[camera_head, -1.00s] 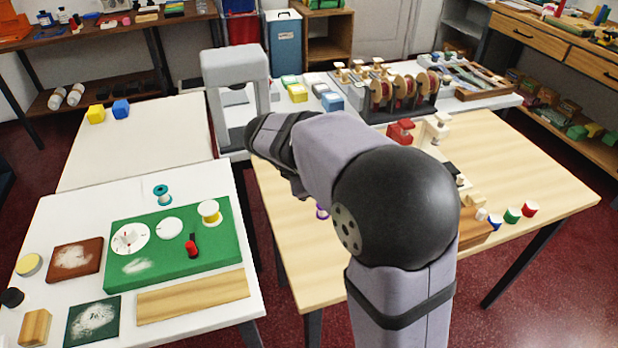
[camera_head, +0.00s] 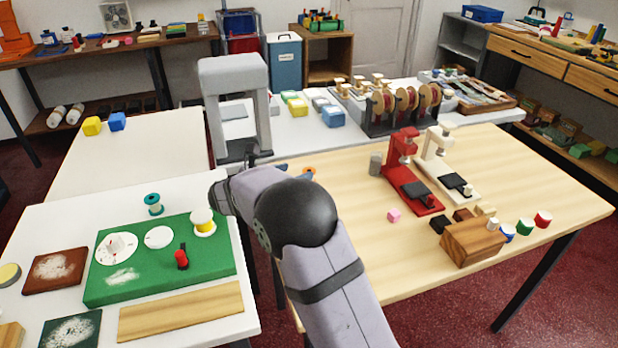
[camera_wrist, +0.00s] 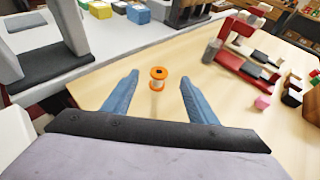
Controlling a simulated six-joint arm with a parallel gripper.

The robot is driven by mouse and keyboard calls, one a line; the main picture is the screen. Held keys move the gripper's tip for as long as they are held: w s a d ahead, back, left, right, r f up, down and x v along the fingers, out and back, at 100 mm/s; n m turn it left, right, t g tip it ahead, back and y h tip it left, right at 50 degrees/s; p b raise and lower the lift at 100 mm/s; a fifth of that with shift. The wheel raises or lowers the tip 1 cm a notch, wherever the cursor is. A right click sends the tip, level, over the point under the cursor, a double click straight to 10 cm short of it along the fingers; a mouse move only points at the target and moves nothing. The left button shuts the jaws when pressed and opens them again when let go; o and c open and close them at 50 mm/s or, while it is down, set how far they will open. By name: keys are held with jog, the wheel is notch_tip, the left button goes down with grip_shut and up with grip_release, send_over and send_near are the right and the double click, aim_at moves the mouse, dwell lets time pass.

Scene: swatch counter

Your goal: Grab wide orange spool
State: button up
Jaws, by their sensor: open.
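In the wrist view an orange-rimmed spool (camera_wrist: 158,78) stands upright on the light wooden table, with a dark hole in its top. In the head view only a small orange part of it (camera_head: 309,171) shows, just past my arm. My gripper (camera_wrist: 158,82) has its two blue-grey fingers spread wide, with nothing held. In the wrist view the spool appears between the fingertips and a little beyond them. In the head view the gripper is mostly hidden behind my arm.
A grey arch-shaped frame (camera_head: 232,68) stands left of the spool. A grey cylinder (camera_head: 375,163), a red press (camera_head: 403,150), a cream press (camera_head: 436,145) and a pink block (camera_head: 394,215) are to the right. The wood around the spool is clear.

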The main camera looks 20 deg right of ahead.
jog(key=shift+f, duration=0.75)
jog(key=shift+p+x, duration=0.55)
jog(key=shift+x, duration=3.15)
jog(key=shift+f, duration=0.1)
jog(key=c, duration=1.1)
